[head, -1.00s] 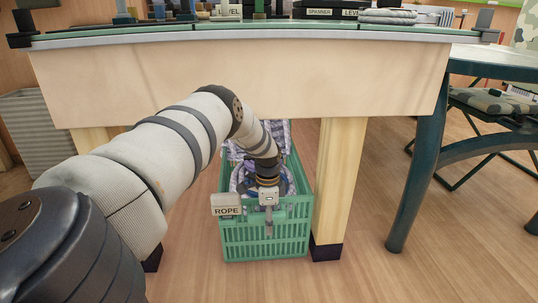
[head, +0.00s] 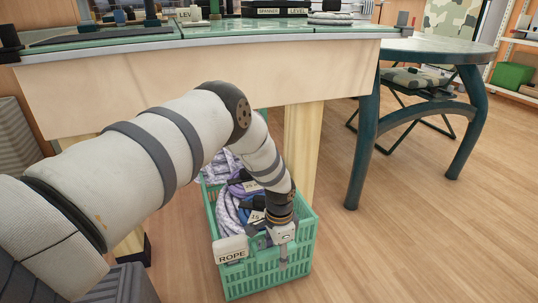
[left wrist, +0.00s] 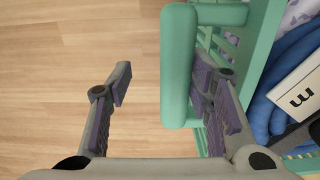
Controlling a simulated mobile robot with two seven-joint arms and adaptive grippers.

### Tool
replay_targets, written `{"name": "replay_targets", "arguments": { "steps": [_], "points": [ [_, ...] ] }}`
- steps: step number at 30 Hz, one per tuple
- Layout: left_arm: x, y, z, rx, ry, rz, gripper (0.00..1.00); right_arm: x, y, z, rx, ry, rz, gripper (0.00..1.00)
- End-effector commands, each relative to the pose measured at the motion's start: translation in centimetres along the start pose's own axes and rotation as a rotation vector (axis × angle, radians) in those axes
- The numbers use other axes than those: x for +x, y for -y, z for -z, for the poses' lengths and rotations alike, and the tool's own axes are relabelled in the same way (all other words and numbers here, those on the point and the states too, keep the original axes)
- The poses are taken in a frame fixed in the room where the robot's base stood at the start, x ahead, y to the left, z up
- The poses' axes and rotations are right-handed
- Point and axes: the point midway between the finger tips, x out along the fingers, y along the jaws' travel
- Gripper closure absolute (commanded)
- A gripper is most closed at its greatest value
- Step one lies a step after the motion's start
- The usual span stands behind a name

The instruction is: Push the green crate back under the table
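The green crate (head: 268,272) stands on the floor, its front out past the table's right front leg and its back under the table (head: 200,85). It holds coiled purple-grey rope (head: 228,208) and blue rope, and a "ROPE" label (head: 231,250) hangs on its front. My left gripper (head: 283,250) points down at the crate's front wall. In the left wrist view the gripper (left wrist: 160,82) is open. The crate's rim (left wrist: 179,65) lies between the fingers, close to the right one; the left finger is outside the crate over bare floor. My right gripper is out of view.
A wooden table leg (head: 303,140) stands close behind the crate's right side. A dark green side table (head: 440,50) and a camouflage stool (head: 415,78) are at the right. The wooden floor at the front right is clear.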

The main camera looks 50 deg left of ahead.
Motion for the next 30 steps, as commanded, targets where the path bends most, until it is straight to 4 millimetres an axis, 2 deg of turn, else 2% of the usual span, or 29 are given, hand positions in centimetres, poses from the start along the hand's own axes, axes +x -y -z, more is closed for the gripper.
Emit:
{"name": "replay_targets", "arguments": {
  "steps": [4, 14, 18, 30],
  "points": [
    [0.0, -1.1, 0.3, 0.000, 0.004, -0.003, 0.57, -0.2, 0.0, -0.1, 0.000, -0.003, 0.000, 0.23],
    [0.2, -1.3, 0.3, -0.001, 0.006, -0.003, 0.57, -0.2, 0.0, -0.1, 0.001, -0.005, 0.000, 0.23],
    [0.2, -1.3, 0.3, -0.001, 0.005, -0.003, 0.57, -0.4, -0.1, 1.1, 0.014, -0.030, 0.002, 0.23],
    [-3.9, -1.2, 0.4, 0.000, 0.000, 0.000, 0.57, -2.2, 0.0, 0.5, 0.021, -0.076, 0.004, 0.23]
  ]
}}
